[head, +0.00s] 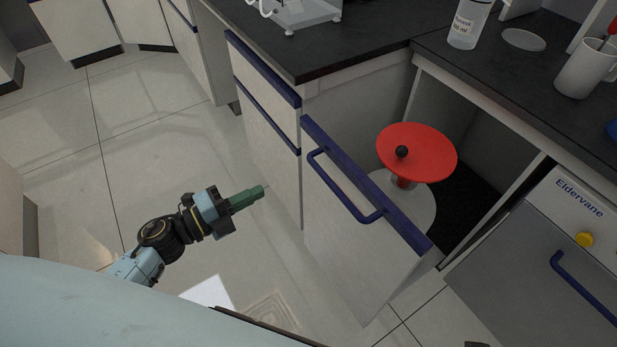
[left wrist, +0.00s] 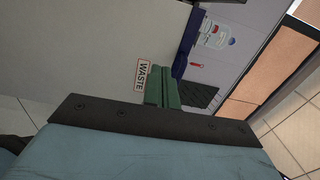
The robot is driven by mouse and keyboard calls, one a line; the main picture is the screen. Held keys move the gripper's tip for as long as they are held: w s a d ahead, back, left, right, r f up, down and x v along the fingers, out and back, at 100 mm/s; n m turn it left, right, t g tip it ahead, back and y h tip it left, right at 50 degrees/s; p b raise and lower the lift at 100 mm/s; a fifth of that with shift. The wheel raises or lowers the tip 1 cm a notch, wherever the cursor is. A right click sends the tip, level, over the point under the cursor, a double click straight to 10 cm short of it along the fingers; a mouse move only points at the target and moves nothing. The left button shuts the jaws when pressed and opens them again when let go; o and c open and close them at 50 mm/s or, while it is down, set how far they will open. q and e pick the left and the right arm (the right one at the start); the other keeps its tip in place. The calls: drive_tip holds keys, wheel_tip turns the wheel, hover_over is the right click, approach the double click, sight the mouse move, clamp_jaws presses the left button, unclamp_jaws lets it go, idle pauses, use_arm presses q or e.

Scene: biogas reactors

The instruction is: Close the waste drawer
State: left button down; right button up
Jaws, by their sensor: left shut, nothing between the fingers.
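The waste drawer (head: 350,235) is pulled out from under the counter. Its pale front has a blue top edge and a blue bar handle (head: 345,188). A red "WASTE" label shows on a pale panel (left wrist: 85,45) in the left wrist view. Behind the front is a red round disc (head: 425,150) with a black knob, above a white round part. My left gripper (head: 264,190) has green fingers, is shut and empty, and is left of the drawer front, apparently apart from it. The fingers also show near the label in the left wrist view (left wrist: 163,92). My right gripper does not show clearly.
A closed cabinet with blue-edged drawers (head: 265,120) stands left of the open drawer. A grey appliance marked Eldervane (head: 520,265) is on the right. A bottle (head: 470,22) and a white mug (head: 583,72) stand on the dark counter. The tiled floor (head: 150,130) at left is clear.

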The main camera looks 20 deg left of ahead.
use_arm(q)
drive_tip(key=b, duration=0.2)
approach(320, 161)
drive_tip(key=x, duration=0.5)
drive_tip(key=shift+w+d, duration=0.1)
drive_tip(key=shift+d, duration=0.05)
drive_tip(key=shift+x, duration=0.8)
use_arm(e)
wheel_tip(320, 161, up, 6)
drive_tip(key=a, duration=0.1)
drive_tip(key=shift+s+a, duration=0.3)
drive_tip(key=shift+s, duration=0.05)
